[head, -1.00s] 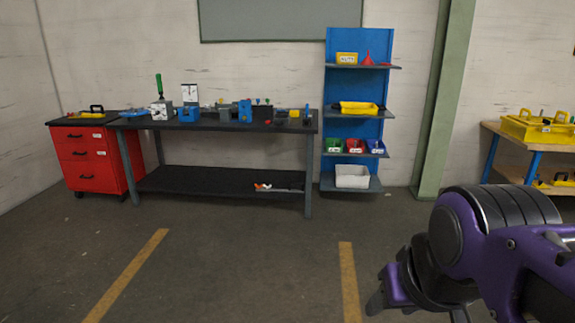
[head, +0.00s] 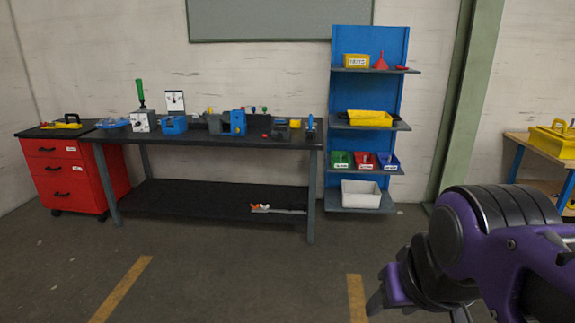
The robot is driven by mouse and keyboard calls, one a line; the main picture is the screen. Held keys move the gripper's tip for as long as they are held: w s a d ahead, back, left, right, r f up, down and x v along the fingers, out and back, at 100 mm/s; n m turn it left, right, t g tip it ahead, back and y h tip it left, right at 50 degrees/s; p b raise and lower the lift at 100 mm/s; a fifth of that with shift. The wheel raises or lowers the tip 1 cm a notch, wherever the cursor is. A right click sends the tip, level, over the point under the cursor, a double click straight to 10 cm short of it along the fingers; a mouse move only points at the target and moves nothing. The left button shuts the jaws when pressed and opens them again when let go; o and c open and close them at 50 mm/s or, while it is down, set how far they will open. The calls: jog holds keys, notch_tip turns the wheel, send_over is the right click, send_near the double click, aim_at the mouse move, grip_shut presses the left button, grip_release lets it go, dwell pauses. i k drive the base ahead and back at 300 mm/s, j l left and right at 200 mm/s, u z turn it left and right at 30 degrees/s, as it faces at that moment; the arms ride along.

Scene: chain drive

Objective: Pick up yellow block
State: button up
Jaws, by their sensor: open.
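A small yellow block-like piece (head: 295,124) sits near the right end of the dark workbench top (head: 215,143). A second small yellow piece (head: 210,111) stands toward the back middle of the bench, partly hidden; I cannot tell which one is the yellow block. My gripper (head: 416,312) is at the lower right, open, cut off by the bottom edge of the head view. Nothing shows between its fingers. It is well apart from the bench, with open floor between.
A blue vise (head: 234,122), a blue block-like fixture (head: 173,125) and a dial gauge (head: 175,101) stand on the bench. A red drawer cabinet (head: 70,178) is at left, a blue shelf rack (head: 367,95) at right. The floor (head: 230,270) ahead is clear.

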aim_at(295, 123)
jog(key=i, duration=2.35)
jog(key=i+u, duration=0.3)
jog(key=i+l, duration=0.05)
jog(key=i, duration=0.05)
